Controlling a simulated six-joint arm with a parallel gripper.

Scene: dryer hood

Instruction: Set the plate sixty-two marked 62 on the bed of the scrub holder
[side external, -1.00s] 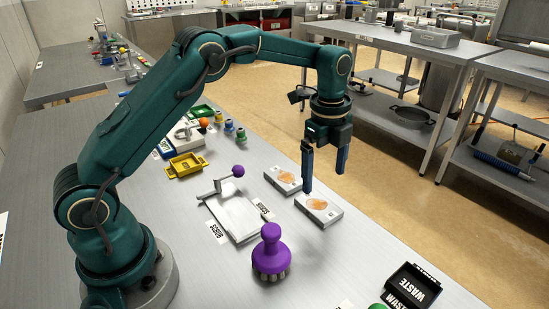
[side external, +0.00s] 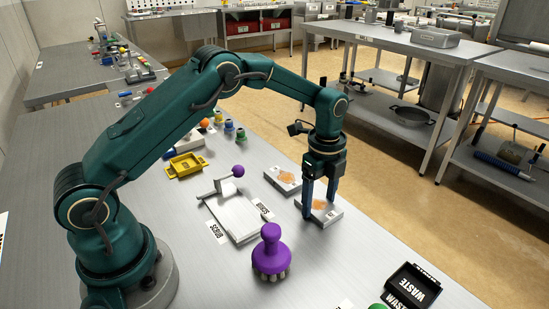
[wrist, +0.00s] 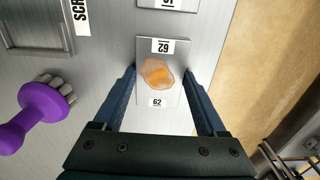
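The plate sixty-two (side external: 330,219) is a flat grey plate with an orange-brown stain, lying on the bench. In the wrist view the plate (wrist: 160,90) shows 62 labels at both ends. My gripper (side external: 319,211) is open and points down over it. In the wrist view its fingers stand on either side of the plate, with no clear grip on it. The scrub holder (side external: 236,218) is a silver tray with a lever and purple knob, left of the plate. Its bed looks empty. Part of the holder (wrist: 35,50) shows at the wrist view's upper left.
A second stained plate (side external: 282,180) lies just behind. A purple scrub brush (side external: 270,250) stands in front of the holder. A yellow tray (side external: 186,166) is farther back, and a black WASTE bin (side external: 413,287) is at front right. The bench edge runs close right of the plates.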

